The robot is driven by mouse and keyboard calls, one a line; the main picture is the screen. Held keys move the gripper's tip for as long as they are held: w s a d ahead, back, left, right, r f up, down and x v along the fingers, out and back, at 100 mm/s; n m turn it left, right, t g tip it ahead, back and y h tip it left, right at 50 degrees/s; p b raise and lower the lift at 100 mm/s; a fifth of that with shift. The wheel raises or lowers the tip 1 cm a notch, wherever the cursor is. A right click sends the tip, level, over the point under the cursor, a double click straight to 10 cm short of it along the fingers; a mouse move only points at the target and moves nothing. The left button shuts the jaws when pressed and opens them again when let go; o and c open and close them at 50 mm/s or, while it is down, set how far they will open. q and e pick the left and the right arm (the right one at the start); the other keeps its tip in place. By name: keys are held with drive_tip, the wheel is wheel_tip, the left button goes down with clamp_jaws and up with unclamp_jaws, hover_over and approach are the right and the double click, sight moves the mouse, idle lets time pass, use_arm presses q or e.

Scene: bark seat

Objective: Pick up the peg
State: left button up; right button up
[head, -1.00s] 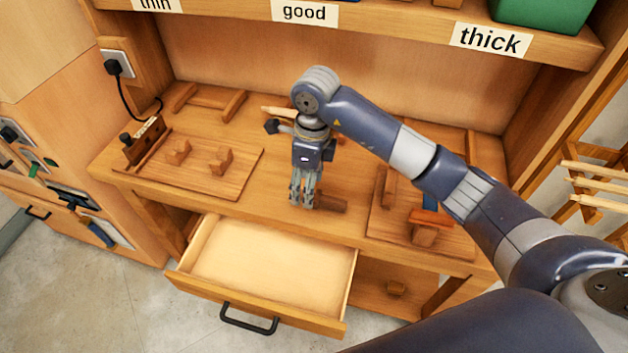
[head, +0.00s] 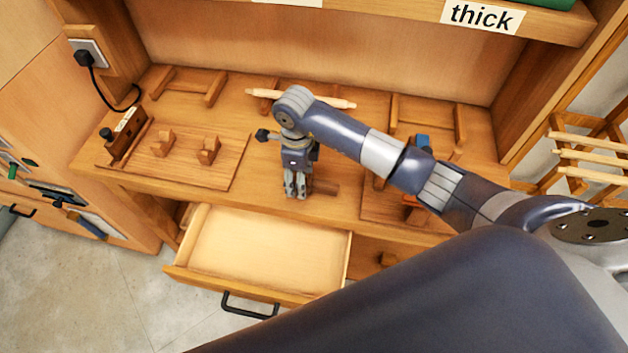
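A pale, slim turned wooden piece (head: 338,102), which may be the peg, lies at the back of the workbench; my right arm hides part of its middle. The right gripper points down close over the front of the bench. Its fingers look near each other, and I cannot tell whether they hold anything. My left gripper is not in view.
An open, empty drawer (head: 262,249) sticks out below the bench. A board with small wooden blocks (head: 222,181) lies at the left. Another board (head: 375,205) with blocks lies at the right, partly behind my arm. A shelf (head: 400,17) runs above.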

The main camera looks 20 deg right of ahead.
drive_tip(key=shift+f, duration=0.65)
drive_tip(key=shift+w, duration=0.1)
drive_tip(key=shift+c, duration=1.4)
drive_tip(key=c, duration=1)
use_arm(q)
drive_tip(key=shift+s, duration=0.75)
use_arm(e)
drive_tip(key=shift+o, duration=0.2)
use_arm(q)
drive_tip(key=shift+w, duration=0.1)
